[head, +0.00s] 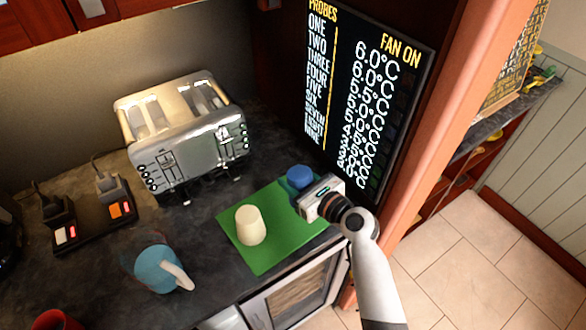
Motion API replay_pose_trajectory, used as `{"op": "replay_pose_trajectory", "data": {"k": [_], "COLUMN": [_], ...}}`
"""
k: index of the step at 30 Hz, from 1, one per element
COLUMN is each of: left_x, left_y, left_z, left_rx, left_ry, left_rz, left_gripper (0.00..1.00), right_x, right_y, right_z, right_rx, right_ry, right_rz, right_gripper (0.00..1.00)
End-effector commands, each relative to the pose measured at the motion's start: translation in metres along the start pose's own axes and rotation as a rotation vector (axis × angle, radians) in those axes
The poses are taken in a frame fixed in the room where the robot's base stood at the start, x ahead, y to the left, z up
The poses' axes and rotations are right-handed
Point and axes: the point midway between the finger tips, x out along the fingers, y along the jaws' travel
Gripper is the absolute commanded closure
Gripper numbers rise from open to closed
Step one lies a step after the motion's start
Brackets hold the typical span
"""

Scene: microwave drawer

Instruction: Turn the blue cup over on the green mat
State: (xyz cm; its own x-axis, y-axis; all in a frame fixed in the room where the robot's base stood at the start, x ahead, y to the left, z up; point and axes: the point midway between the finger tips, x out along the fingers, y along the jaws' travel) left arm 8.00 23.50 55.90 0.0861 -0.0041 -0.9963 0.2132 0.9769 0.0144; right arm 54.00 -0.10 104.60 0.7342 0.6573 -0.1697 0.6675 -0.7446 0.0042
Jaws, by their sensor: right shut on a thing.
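The blue cup (298,176) is at the far right corner of the green mat (268,254). Its rounded blue end shows just beyond my right gripper (309,187), which is shut on it. The gripper body hides the fingertips and the near part of the cup, so I cannot tell whether the cup touches the mat or which way its mouth faces. A cream cup (250,226) stands on the mat to the left of the gripper, apart from it. My left gripper is not in view.
A silver toaster (195,150) stands behind the mat. A light blue mug (158,270) with a pale handle is at the left front. A power strip (90,224) with plugs lies further left. A black temperature display (368,95) rises close behind the right gripper.

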Motion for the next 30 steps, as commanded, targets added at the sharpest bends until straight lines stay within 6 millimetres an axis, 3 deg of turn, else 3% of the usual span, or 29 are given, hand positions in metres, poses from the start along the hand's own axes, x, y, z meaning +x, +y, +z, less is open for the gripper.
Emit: {"op": "replay_pose_trajectory", "data": {"k": [14,19,30], "left_x": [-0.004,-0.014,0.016], "left_y": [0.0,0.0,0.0], "left_z": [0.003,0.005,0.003], "left_rx": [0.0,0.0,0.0], "left_ry": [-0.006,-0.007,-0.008], "left_rz": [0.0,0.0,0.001], "left_gripper": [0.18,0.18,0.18], "right_x": [0.008,0.007,0.014], "right_y": [-0.004,-0.003,-0.003], "right_z": [-0.007,-0.01,0.032], "right_rx": [0.038,0.037,0.036], "right_ry": [-0.001,-0.001,-0.001], "right_rz": [-0.035,-0.029,-0.029], "right_gripper": [0.81,0.81,0.81]}}
